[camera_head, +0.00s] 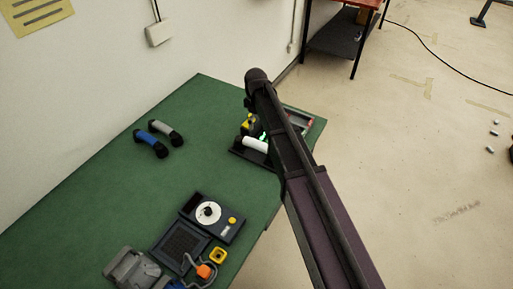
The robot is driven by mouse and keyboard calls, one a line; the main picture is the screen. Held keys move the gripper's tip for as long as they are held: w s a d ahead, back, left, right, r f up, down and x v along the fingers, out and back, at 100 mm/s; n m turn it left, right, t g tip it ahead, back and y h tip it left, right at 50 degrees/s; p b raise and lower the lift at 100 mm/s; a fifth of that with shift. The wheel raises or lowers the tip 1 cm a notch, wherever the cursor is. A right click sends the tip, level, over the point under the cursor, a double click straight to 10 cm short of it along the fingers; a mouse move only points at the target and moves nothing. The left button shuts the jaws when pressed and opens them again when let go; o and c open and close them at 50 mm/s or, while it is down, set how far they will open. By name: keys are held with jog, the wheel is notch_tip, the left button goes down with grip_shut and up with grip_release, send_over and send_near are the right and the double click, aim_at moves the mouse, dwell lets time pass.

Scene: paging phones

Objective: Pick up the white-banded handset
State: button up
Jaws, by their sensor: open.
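The white-banded handset (255,145) lies at the far right end of the green table, in or on a dark tray-like base (240,153). Its white middle shows; my arm hides its right part. My arm reaches in from the bottom right and bends down at its far end. My gripper (251,122) is only partly seen there, a small dark and yellow shape just behind and above the white band, mostly covered by my arm. It is open. I cannot tell whether it touches the handset.
A blue-banded handset (151,143) and a grey-banded handset (166,132) lie side by side to the left. A dark device with a white dial (209,212) and other phone parts (140,268) sit near the front. The middle of the green table (205,165) is clear.

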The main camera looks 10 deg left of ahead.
aim_at(257, 142)
jog(key=shift+f, duration=0.1)
notch_tip(257, 142, down, 8)
jog(key=b, duration=0.8)
jog(key=shift+f+b, duration=0.2)
jog(key=shift+b, duration=0.1)
jog(key=shift+f, duration=0.15)
jog(key=f+b, duration=0.3)
jog(key=shift+s+d, duration=0.2)
jog(key=shift+s, duration=0.05)
jog(key=shift+f+b, duration=0.95)
jog(key=shift+b, duration=0.15)
grip_shut()
